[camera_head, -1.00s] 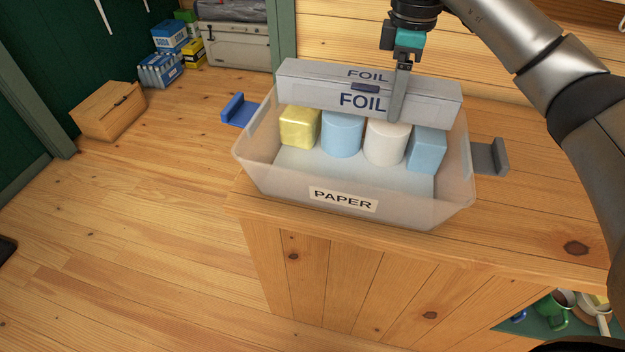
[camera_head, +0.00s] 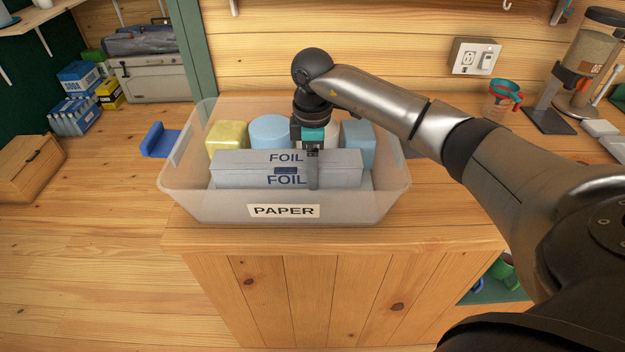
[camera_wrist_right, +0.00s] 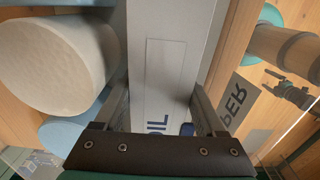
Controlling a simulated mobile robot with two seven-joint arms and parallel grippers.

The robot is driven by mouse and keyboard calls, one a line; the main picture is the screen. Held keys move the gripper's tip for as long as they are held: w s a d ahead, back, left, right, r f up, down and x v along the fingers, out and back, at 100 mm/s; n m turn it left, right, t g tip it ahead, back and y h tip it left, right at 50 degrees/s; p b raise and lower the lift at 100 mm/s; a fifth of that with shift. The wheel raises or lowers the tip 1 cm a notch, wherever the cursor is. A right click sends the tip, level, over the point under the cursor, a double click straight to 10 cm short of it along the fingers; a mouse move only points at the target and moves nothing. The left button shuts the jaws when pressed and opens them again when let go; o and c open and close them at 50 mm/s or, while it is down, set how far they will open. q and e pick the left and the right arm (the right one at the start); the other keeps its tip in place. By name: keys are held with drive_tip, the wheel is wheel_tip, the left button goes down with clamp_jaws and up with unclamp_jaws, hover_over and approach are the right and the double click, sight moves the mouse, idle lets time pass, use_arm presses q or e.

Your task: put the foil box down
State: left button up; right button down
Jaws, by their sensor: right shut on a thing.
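The long grey foil box (camera_head: 240,172), lettered FOIL, lies lengthwise inside the translucent bin labelled PAPER (camera_head: 180,195), along its front wall. It sits in front of a row of rolls and blocks. I cannot tell whether its underside touches the bin floor. My right gripper (camera_head: 313,170) reaches down from above and is shut on the box, right of its middle. In the right wrist view the foil box (camera_wrist_right: 165,75) runs between the two fingers, with a white roll (camera_wrist_right: 55,60) close beside it. My left gripper is not in view.
Behind the box in the bin are a yellow block (camera_head: 227,136), a blue roll (camera_head: 270,131) and a blue block (camera_head: 358,143). The bin stands on a wooden counter (camera_head: 430,215). A red and teal measuring cup (camera_head: 503,98) and a dispenser (camera_head: 580,70) stand at right.

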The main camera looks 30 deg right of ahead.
drive_tip(key=shift+f, duration=1.8)
drive_tip(key=shift+f+b, duration=0.1)
drive_tip(key=shift+b, duration=0.2)
unclamp_jaws()
wheel_tip(320, 180, up, 12)
drive_tip(key=shift+r+p, duration=0.15)
drive_tip(key=shift+p, duration=0.65)
